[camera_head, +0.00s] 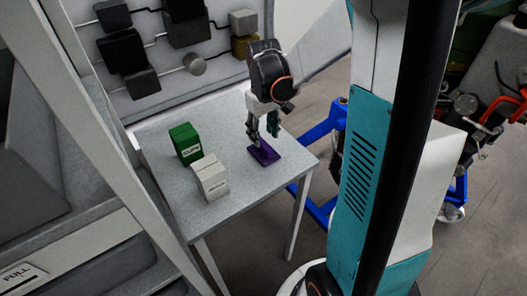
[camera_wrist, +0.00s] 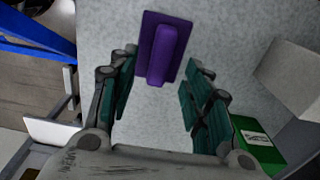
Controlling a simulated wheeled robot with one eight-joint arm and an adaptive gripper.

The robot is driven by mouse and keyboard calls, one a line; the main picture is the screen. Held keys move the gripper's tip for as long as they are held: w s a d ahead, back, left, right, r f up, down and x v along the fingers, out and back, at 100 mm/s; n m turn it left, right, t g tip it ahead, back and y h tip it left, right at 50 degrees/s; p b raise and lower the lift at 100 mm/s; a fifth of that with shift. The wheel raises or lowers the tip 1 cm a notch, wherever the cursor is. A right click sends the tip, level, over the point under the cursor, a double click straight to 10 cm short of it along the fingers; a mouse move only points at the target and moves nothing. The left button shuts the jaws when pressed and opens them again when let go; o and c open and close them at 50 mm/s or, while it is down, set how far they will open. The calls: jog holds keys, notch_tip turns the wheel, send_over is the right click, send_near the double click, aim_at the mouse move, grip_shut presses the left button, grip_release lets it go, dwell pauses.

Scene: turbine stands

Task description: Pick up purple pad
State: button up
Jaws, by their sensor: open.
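The purple pad (camera_head: 264,153) lies flat on the grey table near its right side in the head view. In the wrist view the purple pad (camera_wrist: 163,50) shows a flat base with a raised rounded grip along its middle. My gripper (camera_head: 263,128) is above the pad, fingers pointing down. In the wrist view my gripper (camera_wrist: 157,85) is open, its green-lined fingers apart, with the pad ahead of and between the finger lines. Nothing is between the fingers. I cannot tell the exact height of the fingertips over the pad.
A green box (camera_head: 185,144) and a white box (camera_head: 209,177) stand on the table (camera_head: 228,130) left of the pad. A wall panel (camera_head: 165,90) with dark blocks stands behind. A blue frame (camera_head: 322,130) is beyond the table's right edge. The table's front right is clear.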

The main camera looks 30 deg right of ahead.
aim_at(264, 144)
notch_tip(264, 144, down, 5)
jog(key=shift+s+f+b, duration=0.1)
jog(key=shift+f+b, duration=0.05)
jog(key=shift+b, duration=0.8)
grip_shut()
